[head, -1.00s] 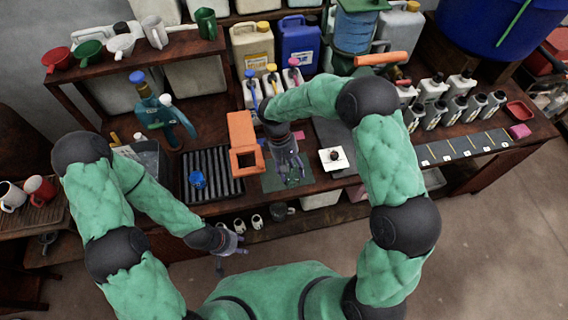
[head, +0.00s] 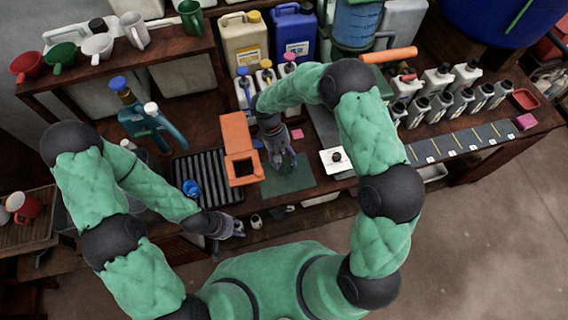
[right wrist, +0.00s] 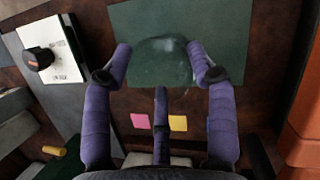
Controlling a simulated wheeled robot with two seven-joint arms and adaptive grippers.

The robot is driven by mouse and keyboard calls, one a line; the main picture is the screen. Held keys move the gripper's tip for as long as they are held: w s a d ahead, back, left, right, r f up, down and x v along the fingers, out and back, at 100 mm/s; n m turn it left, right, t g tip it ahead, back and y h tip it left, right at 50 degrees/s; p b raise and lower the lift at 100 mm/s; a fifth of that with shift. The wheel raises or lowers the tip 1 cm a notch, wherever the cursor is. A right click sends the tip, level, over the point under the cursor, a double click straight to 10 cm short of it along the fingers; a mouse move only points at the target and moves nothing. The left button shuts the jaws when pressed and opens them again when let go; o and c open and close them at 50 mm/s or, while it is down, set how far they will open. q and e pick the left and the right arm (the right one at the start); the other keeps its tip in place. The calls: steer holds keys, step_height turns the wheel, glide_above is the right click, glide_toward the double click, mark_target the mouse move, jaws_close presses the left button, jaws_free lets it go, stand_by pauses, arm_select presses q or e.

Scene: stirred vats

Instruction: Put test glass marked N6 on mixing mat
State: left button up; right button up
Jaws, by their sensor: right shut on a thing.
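My right gripper (head: 281,160) is over the left part of a dark green mat (head: 297,180) on the bench. In the right wrist view my right gripper (right wrist: 160,62) is shut on a clear, see-through glass (right wrist: 160,66), with a finger on each side. The glass stands out only faintly against the green mat (right wrist: 225,25); no mark is readable on it. I cannot tell whether its base touches the mat. My left gripper (head: 230,228) hangs low at the bench's front edge, apart from the mat; its finger opening is too small to read.
An orange open box (head: 240,167) and a black ribbed rack (head: 207,178) stand left of the mat. A white plate with a black knob (head: 334,163) lies to its right. Jugs, including a blue one (head: 292,38), stand behind. Several grey bottles (head: 441,105) are at the right.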

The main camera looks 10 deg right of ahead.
mark_target(284, 163)
step_height(284, 163, down, 3)
steer(key=shift+s+f+b, duration=0.1)
steer(key=shift+b, duration=0.25)
steer(key=shift+f, duration=0.15)
steer(key=shift+f, duration=0.15)
steer(key=o, duration=1.6)
steer(key=shift+c, duration=0.2)
